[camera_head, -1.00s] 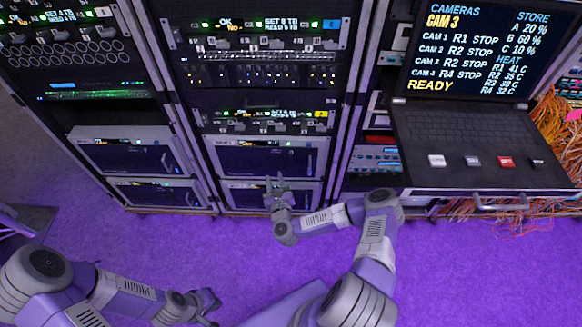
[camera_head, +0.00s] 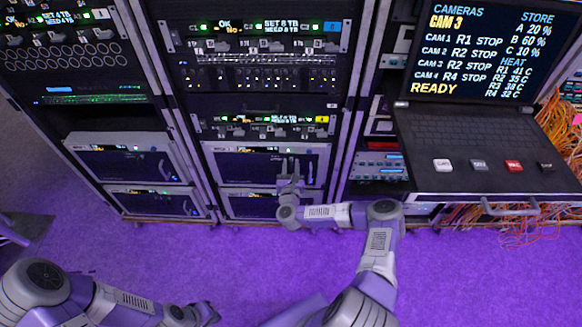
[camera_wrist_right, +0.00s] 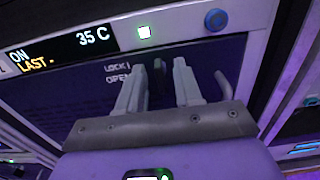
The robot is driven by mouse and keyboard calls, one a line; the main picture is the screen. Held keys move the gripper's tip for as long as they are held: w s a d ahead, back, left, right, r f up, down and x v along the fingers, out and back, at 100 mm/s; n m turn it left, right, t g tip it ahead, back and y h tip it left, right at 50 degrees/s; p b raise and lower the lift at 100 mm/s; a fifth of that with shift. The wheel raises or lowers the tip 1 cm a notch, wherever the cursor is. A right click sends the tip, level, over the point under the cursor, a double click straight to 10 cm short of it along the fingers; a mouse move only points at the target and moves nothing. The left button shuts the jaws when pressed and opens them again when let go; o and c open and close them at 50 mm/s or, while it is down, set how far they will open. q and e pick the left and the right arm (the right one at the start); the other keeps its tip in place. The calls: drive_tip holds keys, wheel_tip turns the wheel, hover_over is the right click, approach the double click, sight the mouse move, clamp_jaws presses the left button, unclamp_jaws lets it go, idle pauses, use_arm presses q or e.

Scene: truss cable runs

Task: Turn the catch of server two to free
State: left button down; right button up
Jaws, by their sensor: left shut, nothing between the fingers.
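In the right wrist view, a server front (camera_wrist_right: 75,85) shows "ON", "LAST -" and "35 C", with a lit green lamp (camera_wrist_right: 145,32). The head screen lists R2 at 35 C. In the head view this appears to be the upper server (camera_head: 235,168) of the middle rack. The words LOCK and OPEN (camera_wrist_right: 117,72) are on its dark panel. My right gripper (camera_wrist_right: 161,66) is open, its fingers pointing at the panel beside these words. A dark part, possibly the catch, shows between the fingers; its turn and any contact are unclear. My left gripper (camera_head: 213,311) is shut and empty, low over the floor.
A blue round knob (camera_wrist_right: 215,20) and a curved handle (camera_wrist_right: 224,82) are right of the fingers. Another server (camera_head: 250,206) is below. A laptop-style console (camera_head: 480,150) juts out on the right, with orange cables (camera_head: 555,110) beyond. The purple floor is open in front.

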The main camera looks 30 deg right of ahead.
clamp_jaws()
drive_tip(key=shift+n, duration=0.4)
drive_tip(key=n+p, duration=0.1)
drive_tip(key=n, duration=0.2)
drive_tip(key=shift+n, duration=0.4)
drive_tip(key=shift+a+f+n+p, duration=0.1)
drive_tip(key=shift+n+p, duration=0.6)
drive_tip(key=shift+n, duration=2.55)
drive_tip(key=shift+a+f+n+p, duration=0.1)
drive_tip(key=shift+n+p, duration=0.55)
drive_tip(key=shift+n, duration=2.6)
drive_tip(key=shift+d, duration=0.1)
